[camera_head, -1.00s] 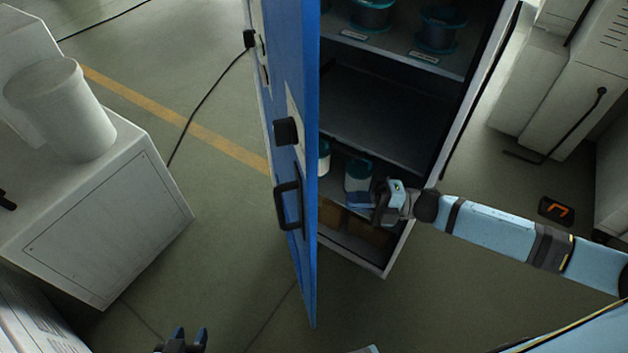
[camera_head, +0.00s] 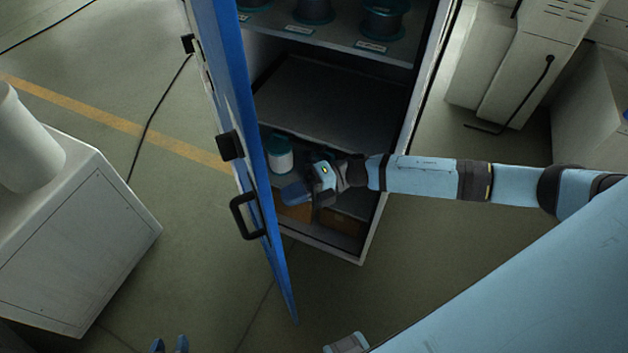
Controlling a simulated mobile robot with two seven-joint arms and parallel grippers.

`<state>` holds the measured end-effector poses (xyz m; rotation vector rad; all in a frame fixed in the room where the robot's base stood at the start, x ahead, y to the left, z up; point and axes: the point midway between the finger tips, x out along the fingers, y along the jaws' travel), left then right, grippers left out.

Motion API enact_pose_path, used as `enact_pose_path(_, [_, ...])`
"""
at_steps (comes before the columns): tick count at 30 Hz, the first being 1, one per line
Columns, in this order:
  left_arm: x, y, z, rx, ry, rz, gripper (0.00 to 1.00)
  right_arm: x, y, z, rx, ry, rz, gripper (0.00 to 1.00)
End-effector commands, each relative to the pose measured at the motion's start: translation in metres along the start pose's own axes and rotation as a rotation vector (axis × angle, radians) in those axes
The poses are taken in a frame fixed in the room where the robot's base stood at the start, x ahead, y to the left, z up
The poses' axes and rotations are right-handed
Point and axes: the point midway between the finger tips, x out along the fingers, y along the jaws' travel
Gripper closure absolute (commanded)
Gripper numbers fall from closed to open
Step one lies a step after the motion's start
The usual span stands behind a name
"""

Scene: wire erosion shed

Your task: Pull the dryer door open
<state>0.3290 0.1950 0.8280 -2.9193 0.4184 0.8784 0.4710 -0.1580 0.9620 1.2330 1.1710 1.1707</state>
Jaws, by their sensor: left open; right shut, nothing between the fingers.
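The dryer door (camera_head: 237,110) is a blue panel that stands open at the left of the cabinet, seen nearly edge-on. Its black handle (camera_head: 245,216) is on the outer face, on the left. My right gripper (camera_head: 297,195) is shut and empty, on the inner side of the door in front of the lower cabinet opening. I cannot tell whether it touches the door. My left gripper (camera_head: 170,345) is open and empty at the bottom edge, apart from the door, with only its fingertips in view.
The cabinet shelf (camera_head: 340,45) holds several spools. A white and teal container (camera_head: 280,155) and brown boxes (camera_head: 342,228) are lower inside. A grey-white cabinet (camera_head: 75,245) stands at left. Floor between it and the door is clear, with a cable (camera_head: 150,120) farther back.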

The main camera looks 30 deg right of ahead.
Motion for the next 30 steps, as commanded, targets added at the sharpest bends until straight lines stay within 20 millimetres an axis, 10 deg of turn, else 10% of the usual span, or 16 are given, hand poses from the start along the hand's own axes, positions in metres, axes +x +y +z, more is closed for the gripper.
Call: enact_pose_path(30, [-0.009,0.002,-0.013,-0.002,-0.001,0.002,0.57,0.074,0.002,-0.003,0.001,-0.076,0.005,1.0])
